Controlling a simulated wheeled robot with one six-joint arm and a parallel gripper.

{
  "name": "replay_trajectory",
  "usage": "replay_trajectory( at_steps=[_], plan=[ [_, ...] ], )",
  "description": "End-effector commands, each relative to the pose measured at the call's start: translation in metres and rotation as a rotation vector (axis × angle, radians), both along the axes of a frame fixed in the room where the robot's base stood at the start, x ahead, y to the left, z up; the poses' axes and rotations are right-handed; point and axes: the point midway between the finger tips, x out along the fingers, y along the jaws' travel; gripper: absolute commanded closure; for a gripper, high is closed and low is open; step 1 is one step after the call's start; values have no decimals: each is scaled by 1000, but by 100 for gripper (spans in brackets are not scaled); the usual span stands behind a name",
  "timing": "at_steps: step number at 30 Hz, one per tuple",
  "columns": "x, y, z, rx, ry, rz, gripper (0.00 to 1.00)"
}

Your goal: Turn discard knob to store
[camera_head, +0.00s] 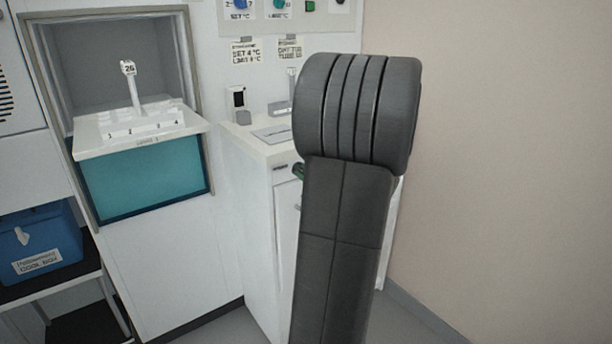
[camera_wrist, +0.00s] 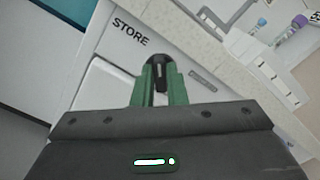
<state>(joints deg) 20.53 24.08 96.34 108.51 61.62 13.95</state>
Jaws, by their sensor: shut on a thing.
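The discard knob (camera_wrist: 155,61) is a small black knob with a pale line on it, on the front of a white cabinet. In the wrist view my gripper (camera_wrist: 160,82) has its green fingers shut on both sides of the knob. The word STORE (camera_wrist: 130,32) is printed up and left of the knob. The pale line runs nearly upright in the picture, and I cannot tell which setting it marks.
The white cabinet (camera_head: 252,200) stands against the back wall, with a wall at right. A white rack tray (camera_head: 90,148) with a tube marked 26 juts from a hatch at left. A blue cool box (camera_head: 38,245) sits lower left. Capped tubes (camera_wrist: 299,21) stand above.

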Motion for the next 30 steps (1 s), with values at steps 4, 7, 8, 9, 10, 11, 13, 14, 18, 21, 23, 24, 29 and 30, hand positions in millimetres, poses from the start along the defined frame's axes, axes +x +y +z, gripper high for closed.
replay_trajectory(
  at_steps=[4,7,8,9,10,11,13,14,18,21,23,24,29,30],
  plan=[
    [0,0,-1,-2,1,0,100],
    [0,0,-1,-1,1,0,68],
    [0,0,-1,-1,1,0,66],
    [0,0,-1,-1,1,0,66],
    [0,0,-1,-1,1,0,66],
    [0,0,-1,-1,1,0,66],
    [0,0,0,-1,1,0,66],
    [0,0,0,0,2,0,66],
    [-3,-2,0,0,1,-1,66],
    [-11,-10,0,-1,1,-4,66],
    [-19,-15,1,1,2,-3,66],
    [-26,-20,1,1,2,-6,66],
    [-53,-41,1,1,3,-6,66],
    [-60,-46,1,1,2,-6,66]
  ],
)
